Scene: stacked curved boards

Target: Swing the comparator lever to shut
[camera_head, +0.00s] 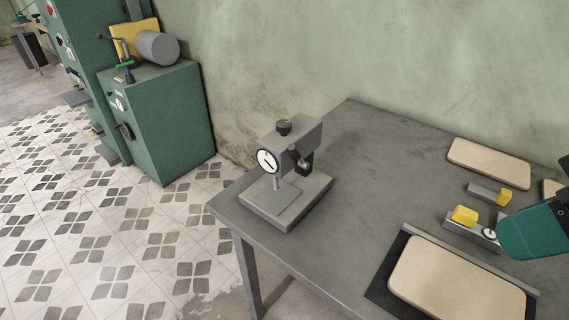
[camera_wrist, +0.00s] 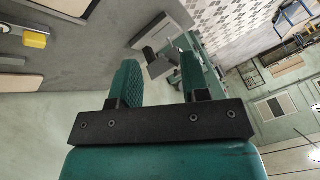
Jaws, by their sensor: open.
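The comparator (camera_head: 262,205) is a grey stand with a flat base, a round white dial (camera_head: 267,161) and a dark knob on top. It stands upright near the table's left corner. A small dark part on its right side (camera_head: 305,162) may be the lever; its position cannot be made out. My gripper (camera_wrist: 158,75) shows two teal fingers, apart and with nothing held between them. A grey block beyond the fingers in the wrist view (camera_wrist: 158,66) looks like the comparator. In the head view, a teal part of my arm enters at the right edge, well away from the comparator.
The grey table (camera_head: 350,190) is bare between comparator and boards. A curved beige board (camera_head: 455,283) lies on a dark mat at front right; another (camera_head: 490,163) lies behind. Yellow-topped blocks (camera_head: 464,215) and a small dial are near my arm. Green cabinets (camera_head: 165,125) stand at left.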

